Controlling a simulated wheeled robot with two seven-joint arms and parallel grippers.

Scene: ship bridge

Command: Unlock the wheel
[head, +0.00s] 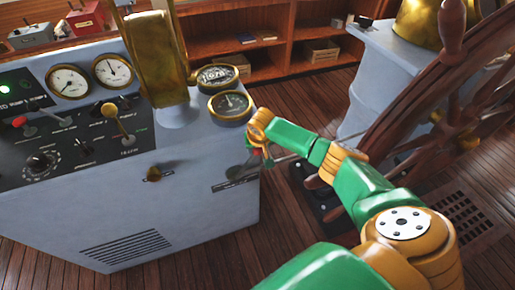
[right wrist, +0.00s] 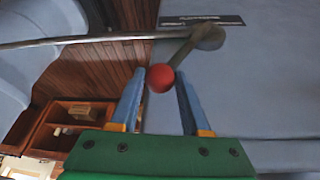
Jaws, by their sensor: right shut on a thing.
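The ship's wheel (head: 440,110) is wooden with spokes and stands at the right of the head view, on a pale blue-grey pedestal. A small lever (right wrist: 184,53) with a red ball knob (right wrist: 160,77) sits on the side of the grey console, by a dark label plate (right wrist: 200,21). Its round hub (right wrist: 208,37) shows in the right wrist view. My right gripper (head: 260,157) is at this lever, its blue fingers either side of the red knob and shut on it. In the head view the gripper partly hides the knob. My left gripper is out of view.
A thin metal rod (right wrist: 100,40) runs close by the lever, between console and wheel pedestal. The console (head: 190,190) carries gauges, a brass-topped column (head: 158,55) and another knobbed lever (head: 118,125). Wooden shelves (head: 270,45) stand behind. A floor grate (head: 465,220) lies at the right.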

